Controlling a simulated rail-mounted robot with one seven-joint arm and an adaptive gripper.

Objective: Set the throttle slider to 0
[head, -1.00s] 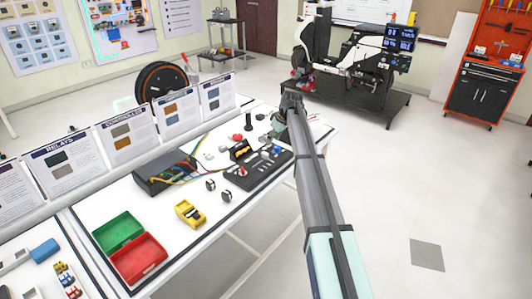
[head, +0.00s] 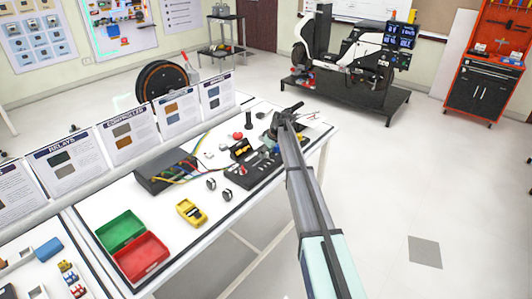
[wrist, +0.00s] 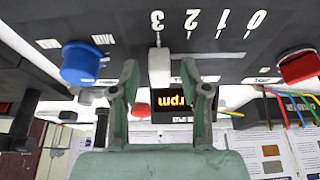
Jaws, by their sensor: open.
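The throttle slider (wrist: 158,66) has a pale rectangular knob on a black control panel (wrist: 230,55). In the wrist view, which looks upside down, the knob lines up with the mark 3; the 0 mark is further right. My gripper (wrist: 158,78) is open, with one green-grey finger on each side of the knob. I cannot tell whether either finger touches it. In the head view the panel (head: 240,177) lies on the white table; my gripper (head: 277,128) is over its far right end, and the slider is mostly hidden there.
A blue knob (wrist: 80,63) and a red knob (wrist: 298,67) stand on either side of the slider. An rpm display (wrist: 174,103) is close by.

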